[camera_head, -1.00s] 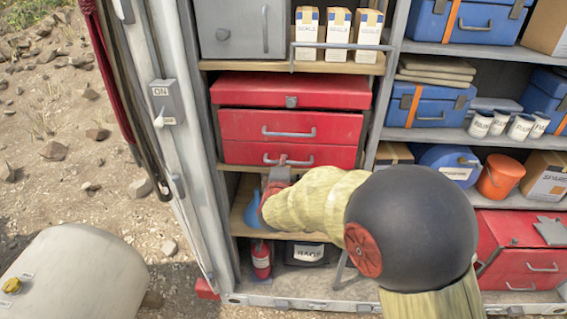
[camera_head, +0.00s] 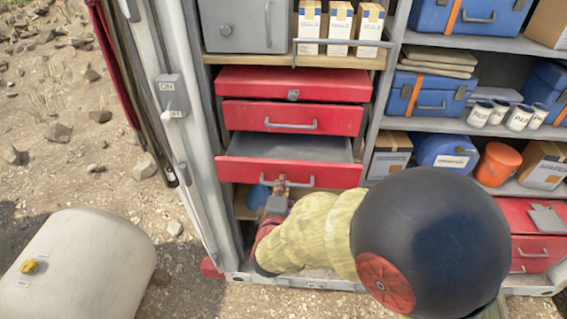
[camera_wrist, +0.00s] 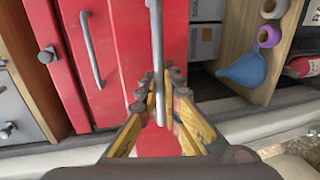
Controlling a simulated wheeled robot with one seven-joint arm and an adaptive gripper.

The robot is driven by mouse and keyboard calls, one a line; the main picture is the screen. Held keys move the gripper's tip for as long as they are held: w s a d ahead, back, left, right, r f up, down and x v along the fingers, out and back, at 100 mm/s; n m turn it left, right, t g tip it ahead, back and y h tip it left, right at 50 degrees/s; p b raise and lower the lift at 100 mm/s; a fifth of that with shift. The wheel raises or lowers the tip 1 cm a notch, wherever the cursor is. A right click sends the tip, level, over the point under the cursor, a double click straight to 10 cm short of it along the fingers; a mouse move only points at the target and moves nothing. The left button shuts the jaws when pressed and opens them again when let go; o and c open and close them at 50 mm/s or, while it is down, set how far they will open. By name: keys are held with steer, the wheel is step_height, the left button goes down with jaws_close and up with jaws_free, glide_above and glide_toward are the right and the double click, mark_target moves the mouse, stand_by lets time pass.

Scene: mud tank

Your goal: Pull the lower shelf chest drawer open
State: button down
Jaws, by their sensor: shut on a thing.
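The red chest (camera_head: 292,84) stands on a shelf in the left bay of the cabinet. Its lower drawer (camera_head: 240,172) is pulled out, and its grey empty-looking interior shows in the head view. The upper drawer (camera_head: 335,118) is in. My gripper (camera_head: 280,188) is at the lower drawer's front, at its handle. In the wrist view, my gripper (camera_wrist: 160,95) is shut on the grey bar handle (camera_wrist: 157,45) of the lower drawer, with a finger on each side.
A blue funnel (camera_wrist: 243,70) and tape rolls lie on the shelf beside the drawer in the wrist view, near a red bottle (camera_wrist: 303,66). A white tank (camera_head: 80,265) stands on the ground at left. Another red chest (camera_head: 535,235) is at right.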

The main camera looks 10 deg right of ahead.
steer(key=shift+s+a, duration=0.15)
steer(key=shift+s, duration=0.25)
steer(key=c, duration=2.1)
jaws_free()
steer(key=shift+o, duration=0.5)
steer(key=v, duration=1.2)
